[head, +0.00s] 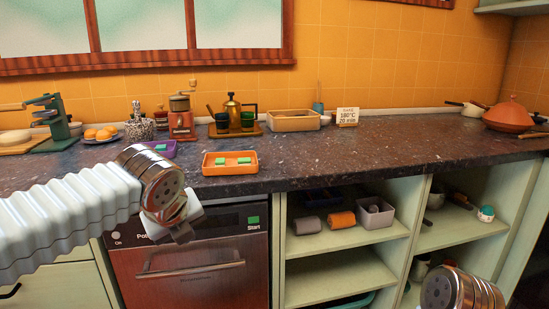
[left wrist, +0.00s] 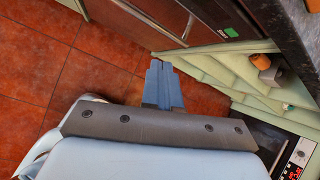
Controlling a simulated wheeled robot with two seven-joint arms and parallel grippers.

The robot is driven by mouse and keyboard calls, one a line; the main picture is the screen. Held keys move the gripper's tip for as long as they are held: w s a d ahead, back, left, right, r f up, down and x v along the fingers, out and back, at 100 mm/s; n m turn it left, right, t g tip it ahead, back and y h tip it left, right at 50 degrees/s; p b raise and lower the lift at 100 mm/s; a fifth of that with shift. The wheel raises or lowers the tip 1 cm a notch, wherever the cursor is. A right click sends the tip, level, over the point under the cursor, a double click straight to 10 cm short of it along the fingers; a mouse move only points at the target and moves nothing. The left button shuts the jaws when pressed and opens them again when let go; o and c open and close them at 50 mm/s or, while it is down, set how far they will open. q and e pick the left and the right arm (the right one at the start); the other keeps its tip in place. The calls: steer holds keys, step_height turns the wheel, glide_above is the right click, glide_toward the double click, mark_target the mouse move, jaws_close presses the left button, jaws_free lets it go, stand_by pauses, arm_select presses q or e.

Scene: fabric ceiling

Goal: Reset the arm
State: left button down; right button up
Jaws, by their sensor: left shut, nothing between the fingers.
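My left arm comes in from the left in the head view, in a ribbed pale sleeve with metal joints. My left gripper (head: 183,236) hangs in front of the oven-like appliance, below the counter edge. Its fingers (left wrist: 163,88) are shut together and empty in the left wrist view, above the red tiled floor. At the bottom right of the head view only a metal joint of my right arm shows. My right gripper is out of view.
Open shelves (head: 345,272) stand below. The counter's right middle is clear.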

arm_select(q)
steer(key=d+f+n+g+h, duration=0.15)
steer(key=f+n, duration=0.25)
steer(key=f, duration=0.6)
steer(key=d+f+n+g+h, duration=0.1)
steer(key=d+f+n, duration=0.25)
steer(key=f, duration=0.75)
steer(key=d+f+n+g+h, duration=0.2)
steer(key=f+n, duration=0.2)
steer(key=f, duration=0.6)
steer(key=s+f+n+g, duration=0.1)
steer(key=s+f+n, duration=1.7)
steer(key=f, duration=0.3)
steer(key=shift+s+a+f+n+g, duration=0.15)
steer(key=shift+s+f+n+g, duration=0.15)
steer(key=shift+n, duration=0.25)
